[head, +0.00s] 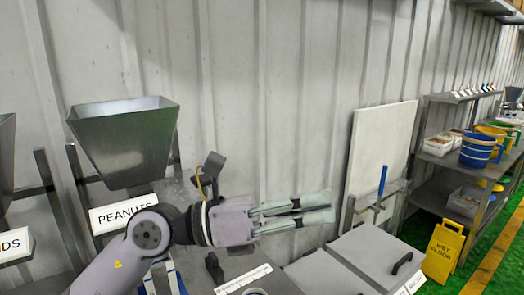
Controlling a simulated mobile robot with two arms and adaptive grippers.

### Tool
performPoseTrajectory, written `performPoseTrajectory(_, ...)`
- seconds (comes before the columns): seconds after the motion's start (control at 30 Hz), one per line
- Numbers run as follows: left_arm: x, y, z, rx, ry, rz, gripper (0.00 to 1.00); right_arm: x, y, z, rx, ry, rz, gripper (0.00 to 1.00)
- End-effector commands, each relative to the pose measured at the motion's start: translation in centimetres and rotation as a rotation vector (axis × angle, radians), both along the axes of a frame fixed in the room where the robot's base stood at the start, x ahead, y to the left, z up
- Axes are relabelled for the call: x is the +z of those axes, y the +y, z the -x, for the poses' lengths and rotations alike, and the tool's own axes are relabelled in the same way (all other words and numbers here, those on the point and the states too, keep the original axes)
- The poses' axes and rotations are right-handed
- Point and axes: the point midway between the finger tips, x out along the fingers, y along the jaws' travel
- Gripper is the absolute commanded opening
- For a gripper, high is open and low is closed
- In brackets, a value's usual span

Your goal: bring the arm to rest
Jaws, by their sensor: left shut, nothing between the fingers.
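My left arm comes in from the bottom left in the head view. Its left gripper (316,208) points right, with its two fingers lying close together and nothing between them. It is held in front of the corrugated wall, above and behind the grey lidded bins. My right gripper is not in the view.
A metal hopper (125,140) labelled PEANUTS stands behind my arm. Grey lids (375,255) with a dark handle lie below right of the gripper. A white panel (380,150) leans on the wall. A shelf (430,158) with buckets (478,148) and a yellow wet floor sign (441,250) stand right.

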Motion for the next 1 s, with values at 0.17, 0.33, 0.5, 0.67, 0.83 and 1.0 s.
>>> performPoseTrajectory(0.17,3.1,5.7,-2.0,0.049,0.461,0.618,0.00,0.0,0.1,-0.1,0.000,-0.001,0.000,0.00)
performPoseTrajectory(0.33,-2.2,15.0,-7.6,0.258,0.933,1.112,0.00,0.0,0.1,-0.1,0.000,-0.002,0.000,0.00)
performPoseTrajectory(0.5,-13.0,21.9,-9.6,0.530,1.327,1.431,0.00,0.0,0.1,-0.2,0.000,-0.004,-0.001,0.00)
performPoseTrajectory(0.67,-24.4,26.0,-7.2,0.821,1.657,1.629,0.00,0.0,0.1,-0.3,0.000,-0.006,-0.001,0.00)
performPoseTrajectory(0.83,-35.1,28.0,-0.7,1.162,1.975,1.746,0.00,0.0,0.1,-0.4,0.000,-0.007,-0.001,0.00)
performPoseTrajectory(1.0,-41.5,28.4,6.3,-1.418,-2.154,-1.735,0.00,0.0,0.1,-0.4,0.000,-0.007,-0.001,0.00)
